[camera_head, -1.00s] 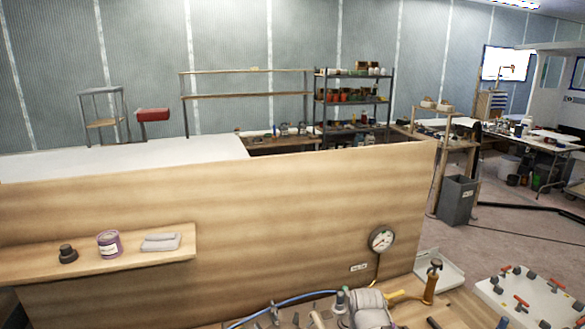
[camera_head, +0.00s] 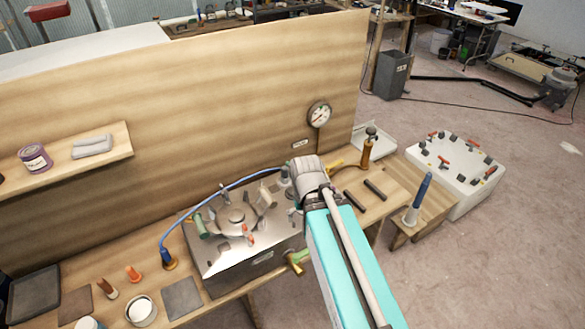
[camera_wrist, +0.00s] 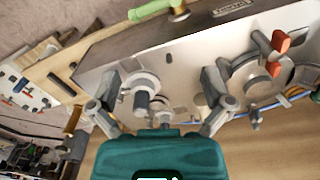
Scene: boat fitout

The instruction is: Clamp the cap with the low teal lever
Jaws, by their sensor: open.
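A metal box (camera_head: 245,262) on the bench carries a round cap (camera_head: 232,215) on its top, also in the wrist view (camera_wrist: 265,84). Several toggle levers stand around the cap. A lever with a muted teal-green handle (camera_head: 202,228) is at the box's left side. An orange-tipped lever (camera_head: 248,236) stands in front of the cap; its orange tip shows in the wrist view (camera_wrist: 281,42). My gripper (camera_wrist: 162,98) is open and empty over the box's right part, with a round grey fitting (camera_wrist: 141,88) showing between its fingers. My wrist hides its fingertips in the head view.
A brass valve with a pale green handle (camera_head: 297,264) juts from the box's front, also in the wrist view (camera_wrist: 152,9). A blue hose (camera_head: 205,202) arcs behind the cap. A wooden panel (camera_head: 200,100) with a gauge (camera_head: 320,114) stands behind. Bottles and pots crowd the bench's left end.

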